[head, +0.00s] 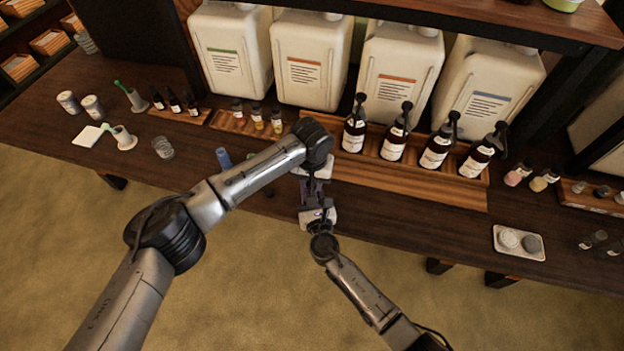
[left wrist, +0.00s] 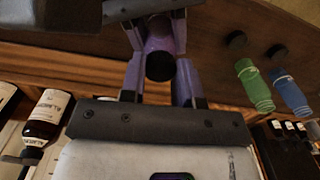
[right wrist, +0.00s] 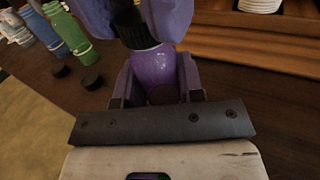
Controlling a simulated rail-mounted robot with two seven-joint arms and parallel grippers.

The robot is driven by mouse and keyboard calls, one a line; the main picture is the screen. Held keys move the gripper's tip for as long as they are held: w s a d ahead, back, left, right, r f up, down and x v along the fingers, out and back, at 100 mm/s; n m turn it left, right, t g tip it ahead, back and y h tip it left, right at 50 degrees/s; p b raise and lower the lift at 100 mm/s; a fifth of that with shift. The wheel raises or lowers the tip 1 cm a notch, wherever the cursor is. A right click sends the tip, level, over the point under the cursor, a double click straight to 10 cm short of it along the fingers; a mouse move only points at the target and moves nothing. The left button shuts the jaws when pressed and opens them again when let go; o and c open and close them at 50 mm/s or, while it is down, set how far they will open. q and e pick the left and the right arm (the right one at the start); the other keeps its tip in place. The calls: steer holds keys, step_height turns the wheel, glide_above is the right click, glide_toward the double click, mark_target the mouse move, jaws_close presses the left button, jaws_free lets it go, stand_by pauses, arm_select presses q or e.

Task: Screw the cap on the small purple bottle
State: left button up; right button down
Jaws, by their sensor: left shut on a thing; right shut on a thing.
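The small purple bottle (right wrist: 155,68) is between the fingers of my right gripper (head: 318,202), which is shut on its body. It also shows in the left wrist view (left wrist: 158,40). A black cap (right wrist: 128,26) is at the bottle's mouth, between the purple fingers of my left gripper (head: 316,183), which is shut on it. The cap shows end-on in the left wrist view (left wrist: 160,66). The grippers face each other above the table's front edge. The fingers partly hide the cap-to-neck joint, so I cannot tell how tightly it sits.
A green bottle (right wrist: 68,30) and a blue bottle (right wrist: 42,32) stand nearby, with two loose black caps (right wrist: 61,71) (right wrist: 92,82) on the table. A wooden tray (head: 415,182) with dark pump bottles is to the right. Large white canisters (head: 310,60) stand behind.

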arm_select(q)
steer(key=m, duration=0.7)
steer(key=shift+m, duration=0.4)
steer(key=m, duration=0.6)
steer(key=shift+m, duration=0.3)
steer(key=o, duration=1.1)
step_height(320, 180, up, 12)
